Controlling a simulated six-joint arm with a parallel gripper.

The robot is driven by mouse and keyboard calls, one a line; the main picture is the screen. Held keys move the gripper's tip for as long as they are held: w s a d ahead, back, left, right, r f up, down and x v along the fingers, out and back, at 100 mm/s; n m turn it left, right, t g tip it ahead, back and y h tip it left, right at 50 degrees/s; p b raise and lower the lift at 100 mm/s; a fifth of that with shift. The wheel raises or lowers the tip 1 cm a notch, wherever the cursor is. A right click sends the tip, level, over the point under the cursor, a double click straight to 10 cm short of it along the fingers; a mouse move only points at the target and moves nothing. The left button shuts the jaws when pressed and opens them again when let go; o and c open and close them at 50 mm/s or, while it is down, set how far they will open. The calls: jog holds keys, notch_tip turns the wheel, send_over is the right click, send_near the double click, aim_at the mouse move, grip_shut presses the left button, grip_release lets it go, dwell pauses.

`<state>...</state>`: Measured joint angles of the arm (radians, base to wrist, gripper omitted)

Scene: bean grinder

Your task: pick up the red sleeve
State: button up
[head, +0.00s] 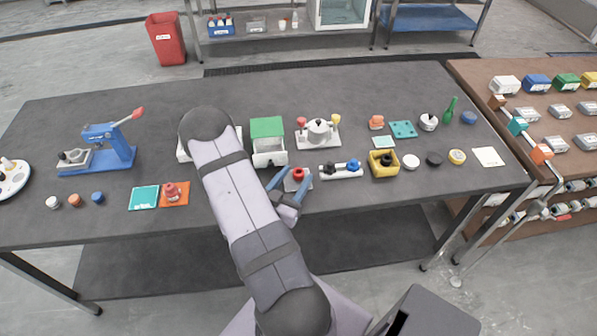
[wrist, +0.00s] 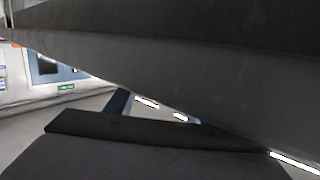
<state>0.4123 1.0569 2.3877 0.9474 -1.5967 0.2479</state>
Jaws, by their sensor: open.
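A small red ring-like piece (head: 302,174), which looks like the red sleeve, sits on a pale grey base near the front middle of the table in the head view. My gripper (head: 290,181) is open, with its blue-grey fingers reaching toward the back of the table. The red piece appears between the fingers, close to the right one. I cannot tell how high the fingers are or whether they touch it. The wrist view shows no sleeve, only large dark surfaces and the room beyond.
A red part on an orange mat (head: 174,192) lies left of my arm.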

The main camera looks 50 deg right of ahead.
aim_at(299, 171)
jog(key=shift+x, duration=1.35)
jog(key=c, duration=1.2)
jog(key=shift+r, duration=5)
